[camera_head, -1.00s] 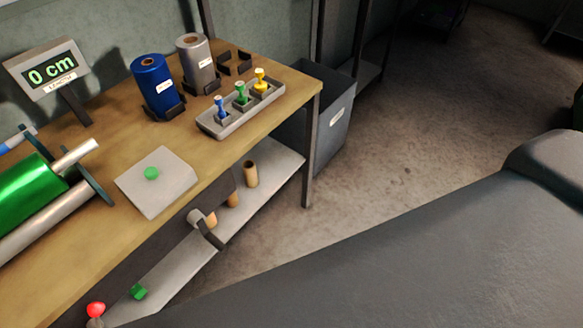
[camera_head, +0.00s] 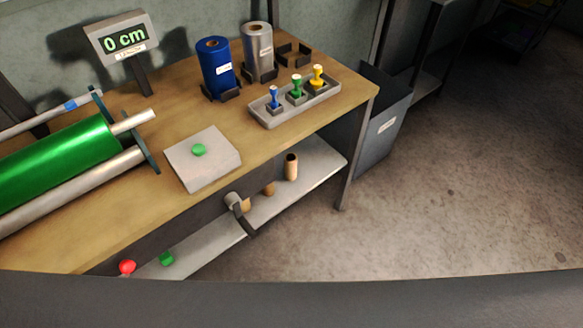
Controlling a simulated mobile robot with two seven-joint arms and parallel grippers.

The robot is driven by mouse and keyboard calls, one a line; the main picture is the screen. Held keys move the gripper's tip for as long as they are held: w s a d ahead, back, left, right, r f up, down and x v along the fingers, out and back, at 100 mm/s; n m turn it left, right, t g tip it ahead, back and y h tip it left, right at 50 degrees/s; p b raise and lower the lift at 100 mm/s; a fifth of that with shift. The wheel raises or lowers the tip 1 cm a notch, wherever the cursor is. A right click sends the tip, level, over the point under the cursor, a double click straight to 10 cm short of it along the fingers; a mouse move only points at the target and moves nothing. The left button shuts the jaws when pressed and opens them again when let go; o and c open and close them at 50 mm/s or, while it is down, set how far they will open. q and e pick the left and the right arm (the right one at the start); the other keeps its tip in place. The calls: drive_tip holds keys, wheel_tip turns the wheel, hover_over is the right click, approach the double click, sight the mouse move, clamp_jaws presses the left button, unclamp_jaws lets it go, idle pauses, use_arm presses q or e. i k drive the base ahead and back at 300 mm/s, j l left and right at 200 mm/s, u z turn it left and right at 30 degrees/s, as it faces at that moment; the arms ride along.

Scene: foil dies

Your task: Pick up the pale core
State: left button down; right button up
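A pale rod end (camera_head: 133,121) sticks out of the green foil roll (camera_head: 62,160) on the machine at left. Neither of my grippers is in view.
A grey bin (camera_head: 384,125) stands right; floor beyond is clear.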

sight(290, 159)
drive_tip(key=i+l, duration=0.1)
drive_tip(key=l, duration=0.25)
drive_tip(key=i+l+z, duration=0.1)
drive_tip(key=l, duration=0.3)
drive_tip(key=i+l, duration=0.15)
drive_tip(key=l, duration=0.2)
drive_tip(key=i+l+z, duration=0.1)
drive_tip(key=l, duration=0.25)
drive_tip(key=i+l, duration=0.2)
drive_tip(key=l, duration=0.15)
drive_tip(key=i+l+z, duration=0.1)
drive_tip(key=l, duration=0.25)
